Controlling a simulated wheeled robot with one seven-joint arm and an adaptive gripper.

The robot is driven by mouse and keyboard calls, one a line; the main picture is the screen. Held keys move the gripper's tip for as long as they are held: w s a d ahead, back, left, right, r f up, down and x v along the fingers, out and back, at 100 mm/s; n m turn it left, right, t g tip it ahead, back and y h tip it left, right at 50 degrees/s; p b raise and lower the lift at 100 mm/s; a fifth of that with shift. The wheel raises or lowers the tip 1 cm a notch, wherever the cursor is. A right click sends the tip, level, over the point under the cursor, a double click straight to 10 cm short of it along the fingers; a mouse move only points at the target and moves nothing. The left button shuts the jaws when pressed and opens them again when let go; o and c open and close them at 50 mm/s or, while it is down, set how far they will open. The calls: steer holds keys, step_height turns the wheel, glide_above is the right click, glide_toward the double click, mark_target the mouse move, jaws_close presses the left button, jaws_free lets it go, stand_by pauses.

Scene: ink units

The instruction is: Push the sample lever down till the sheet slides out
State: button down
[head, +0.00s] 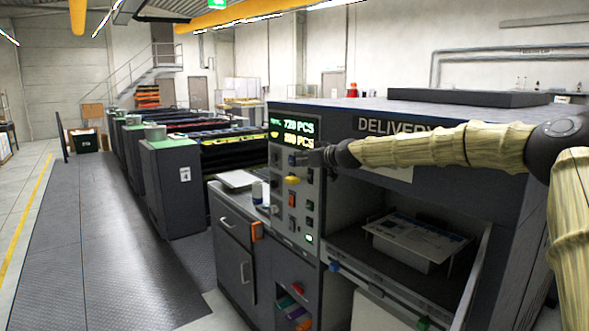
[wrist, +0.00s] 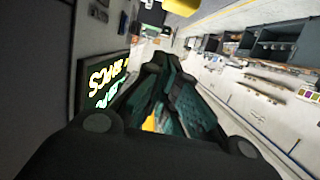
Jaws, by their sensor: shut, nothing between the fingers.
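My gripper (head: 308,157) is shut and empty in front of the upper control panel (head: 277,196) of the delivery unit, just below its lit counter display (head: 296,127). In the wrist view the dark fingers (wrist: 163,66) come together, with the tilted display (wrist: 105,82) to their left. I cannot make out the sample lever for certain; my gripper hides part of the panel. A yellow knob (head: 292,180) sits below the gripper. Printed sheets (head: 418,238) lie on a stack inside the open delivery bay to the right. I cannot tell whether the gripper touches the panel.
A side cabinet (head: 234,262) with a white paper pad (head: 238,179) and a small can (head: 257,192) on top stands left of the panel. A blue knob (head: 334,266) sits at the bay's left edge. The dark walkway (head: 110,240) at left is clear.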

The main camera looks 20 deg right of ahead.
mark_target(295, 179)
steer(key=shift+w+a+f+p, duration=0.35)
steer(key=shift+w+f+p, duration=0.2)
steer(key=shift+w, duration=0.3)
steer(key=shift+w+a+f+p, duration=0.35)
steer(key=shift+w+f+p, duration=0.2)
steer(key=shift+w, duration=0.25)
steer(key=shift+s+d+f, duration=0.1)
steer(key=shift+f, duration=0.55)
steer(key=shift+f+p, duration=0.35)
steer(key=shift+f, duration=0.15)
